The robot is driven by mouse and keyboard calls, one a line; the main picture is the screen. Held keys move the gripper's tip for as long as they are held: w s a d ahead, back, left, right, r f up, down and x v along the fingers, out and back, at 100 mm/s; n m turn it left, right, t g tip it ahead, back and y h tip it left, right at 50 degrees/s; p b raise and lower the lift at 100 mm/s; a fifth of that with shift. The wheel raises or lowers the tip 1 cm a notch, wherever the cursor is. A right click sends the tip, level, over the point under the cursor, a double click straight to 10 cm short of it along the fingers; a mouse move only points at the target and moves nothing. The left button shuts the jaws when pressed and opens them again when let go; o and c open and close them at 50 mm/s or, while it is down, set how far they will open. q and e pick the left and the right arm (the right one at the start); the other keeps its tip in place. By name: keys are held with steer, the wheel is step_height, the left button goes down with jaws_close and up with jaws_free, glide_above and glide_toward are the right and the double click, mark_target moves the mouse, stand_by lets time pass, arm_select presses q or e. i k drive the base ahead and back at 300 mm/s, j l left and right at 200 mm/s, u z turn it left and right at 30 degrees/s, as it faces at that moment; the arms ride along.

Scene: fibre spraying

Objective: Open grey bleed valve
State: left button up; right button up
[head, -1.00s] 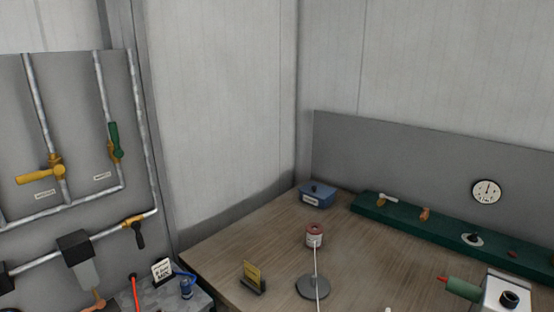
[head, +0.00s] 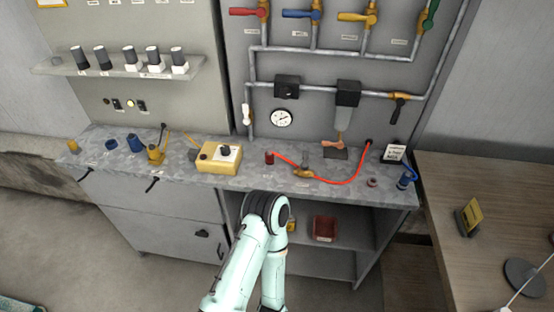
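A small valve with a pale grey-white handle (head: 246,114) sits on the left vertical pipe of the pipe panel, left of the round gauge (head: 281,118). Its handle hangs upright along the pipe. I cannot tell for sure that it is the bleed valve. A black-handled valve (head: 397,107) is at the right end of the lower pipe. Red (head: 248,11), blue (head: 300,14), yellow (head: 355,16) and green (head: 431,16) handled valves line the top. One of my pale green arms shows bent at the bottom middle; neither gripper is in view.
The grey bench (head: 225,181) below the panel carries a yellow box (head: 219,157), a red hose (head: 341,182), small fittings and a sign (head: 395,153). A wooden table (head: 440,190) stands at the right. An open shelf (head: 345,254) is under the bench.

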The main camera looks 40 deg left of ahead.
mark_target(304, 165)
steer(key=u, duration=1.3)
steer(key=j+z, duration=0.2)
steer(key=k+j, duration=0.05)
